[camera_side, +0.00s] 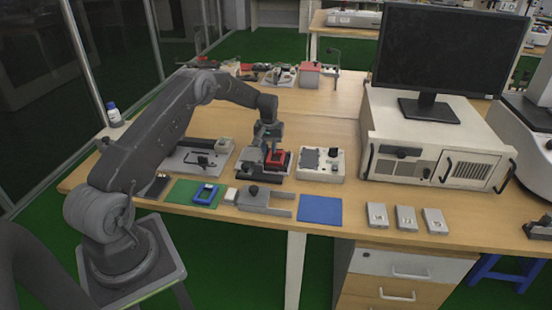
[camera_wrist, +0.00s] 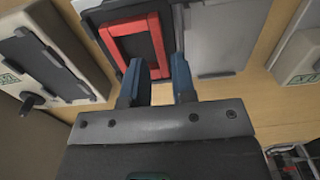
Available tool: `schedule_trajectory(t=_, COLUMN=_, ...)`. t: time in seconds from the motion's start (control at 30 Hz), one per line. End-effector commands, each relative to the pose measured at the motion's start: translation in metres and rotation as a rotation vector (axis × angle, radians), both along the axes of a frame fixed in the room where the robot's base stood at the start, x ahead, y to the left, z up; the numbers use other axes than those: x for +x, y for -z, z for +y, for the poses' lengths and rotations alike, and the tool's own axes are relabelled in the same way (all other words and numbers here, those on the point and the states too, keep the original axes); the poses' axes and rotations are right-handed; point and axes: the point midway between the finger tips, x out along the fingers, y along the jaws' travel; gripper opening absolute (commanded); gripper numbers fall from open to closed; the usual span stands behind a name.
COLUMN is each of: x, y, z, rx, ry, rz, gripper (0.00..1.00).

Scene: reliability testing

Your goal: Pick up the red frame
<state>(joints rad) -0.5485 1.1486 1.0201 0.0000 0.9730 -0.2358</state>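The red frame (camera_side: 277,158) sits on a dark fixture in the middle of the bench in the side view. In the wrist view the red frame (camera_wrist: 156,38) lies at the upper left, around a dark grey centre piece. My gripper (camera_wrist: 158,62) has its two blue-grey fingers spread. One side bar of the frame reaches into the gap between the fingertips, and I cannot tell whether either finger touches it. In the side view my gripper (camera_side: 271,146) points down right at the frame, and its fingertips are hard to make out.
Fixtures stand close on both sides: a grey one with a dark bar (camera_side: 196,160) and a white box (camera_side: 321,164). In front are a blue frame on a green mat (camera_side: 181,193), a grey forked block (camera_side: 266,201) and a blue mat (camera_side: 320,210). A monitor (camera_side: 448,50) stands at right.

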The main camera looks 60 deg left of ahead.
Motion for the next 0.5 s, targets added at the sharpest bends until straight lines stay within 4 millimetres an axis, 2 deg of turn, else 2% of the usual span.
schedule_trajectory(t=0.1, x=-0.002, y=0.020, z=0.000, rx=-0.002, ry=0.000, rz=0.002, gripper=0.24)
schedule_trajectory(t=0.2, x=-0.001, y=0.029, z=0.000, rx=-0.001, ry=0.000, rz=-0.001, gripper=0.24)
schedule_trajectory(t=0.4, x=-0.001, y=0.030, z=0.000, rx=-0.001, ry=0.001, rz=-0.002, gripper=0.24)
schedule_trajectory(t=0.5, x=-0.001, y=0.030, z=0.000, rx=0.000, ry=0.001, rz=-0.001, gripper=0.17)
